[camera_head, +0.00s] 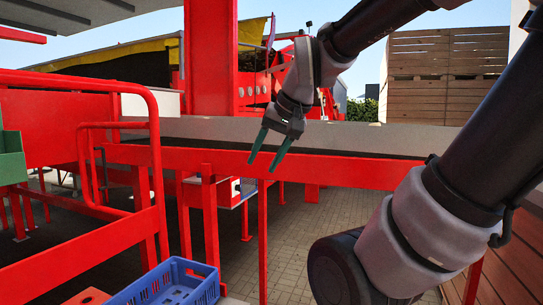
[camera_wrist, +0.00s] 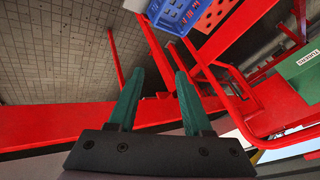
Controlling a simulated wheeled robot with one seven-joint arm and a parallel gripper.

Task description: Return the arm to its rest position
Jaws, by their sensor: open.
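My gripper (camera_head: 268,148) hangs from my arm in front of the red machine frame in the head view. Its two green fingers point down and slightly left and stand apart, with nothing between them. In the wrist view my gripper (camera_wrist: 158,92) also shows the two green fingers apart and empty. Behind it a dark conveyor belt (camera_head: 380,169) runs across behind a red rail (camera_head: 350,172). My arm reaches in from the right and top of the head view. No potato can be made out in either view.
A blue crate (camera_head: 170,284) stands at the bottom left, with a red crate (camera_head: 88,297) beside it. A green box (camera_head: 10,158) is at the left edge. Red railings (camera_head: 155,160) fill the left side. Wooden crates (camera_head: 445,75) are stacked at the back right. Paved floor lies below.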

